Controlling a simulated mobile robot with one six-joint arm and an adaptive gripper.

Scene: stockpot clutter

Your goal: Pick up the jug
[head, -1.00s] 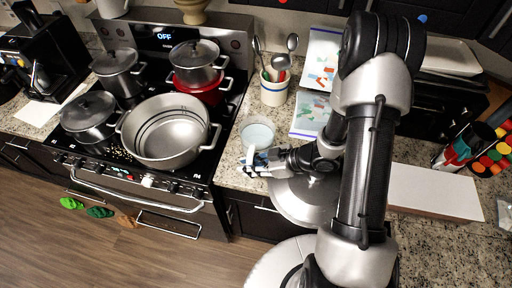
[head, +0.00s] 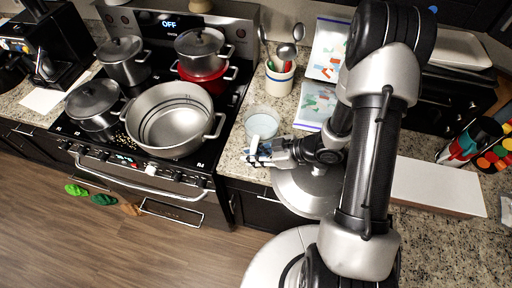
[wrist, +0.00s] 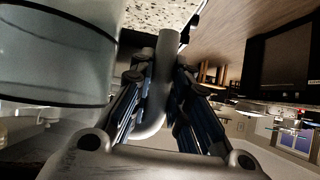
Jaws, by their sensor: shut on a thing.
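The jug (head: 262,121) is a pale, translucent vessel standing on the granite counter just right of the stove, near the front edge. My gripper (head: 254,152) is at its front side, coming in from the right. In the wrist view the jug's body (wrist: 58,50) fills the upper left, with a dark band around it. Its pale curved handle (wrist: 166,62) runs between the two fingers of my gripper (wrist: 158,85), which are shut on it. I cannot see clear space under the jug.
A large open stockpot (head: 172,118) and several lidded pots crowd the stove to the left. A utensil crock (head: 279,78) stands close behind the jug. Printed bags (head: 317,104) lie behind my arm. A white board (head: 436,187) lies at the right.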

